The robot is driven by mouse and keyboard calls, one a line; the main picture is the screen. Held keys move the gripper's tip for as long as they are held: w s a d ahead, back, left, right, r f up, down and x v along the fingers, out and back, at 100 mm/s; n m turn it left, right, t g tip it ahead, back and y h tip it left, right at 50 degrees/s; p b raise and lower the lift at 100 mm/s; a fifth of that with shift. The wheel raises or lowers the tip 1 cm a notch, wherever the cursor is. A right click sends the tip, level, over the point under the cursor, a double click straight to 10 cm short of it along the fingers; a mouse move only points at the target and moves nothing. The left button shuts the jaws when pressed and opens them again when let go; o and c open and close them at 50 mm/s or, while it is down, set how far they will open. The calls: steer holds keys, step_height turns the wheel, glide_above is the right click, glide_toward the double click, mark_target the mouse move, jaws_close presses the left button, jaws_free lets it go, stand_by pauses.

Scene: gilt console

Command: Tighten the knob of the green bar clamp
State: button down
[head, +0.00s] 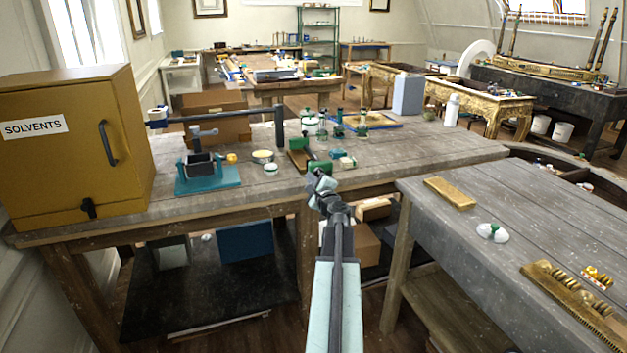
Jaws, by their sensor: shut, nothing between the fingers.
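Several small green clamp-like parts stand on the wooden bench; I cannot tell for sure which is the green bar clamp. A green block (320,167) lies at the front edge beside a brown wooden piece (299,158). My gripper (317,178) is shut and empty, just in front of and below that green block in the picture. I cannot tell whether they touch. No knob can be made out clearly.
A teal-based vise (207,178) and a yellow solvents cabinet (75,145) stand left on the bench. Small jars (262,156) stand near the middle. A second table (500,200) with gilt pieces is at right.

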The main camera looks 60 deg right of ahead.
steer(key=shift+s+r, duration=0.1)
steer(key=shift+s, duration=0.2)
steer(key=shift+s+d, duration=0.1)
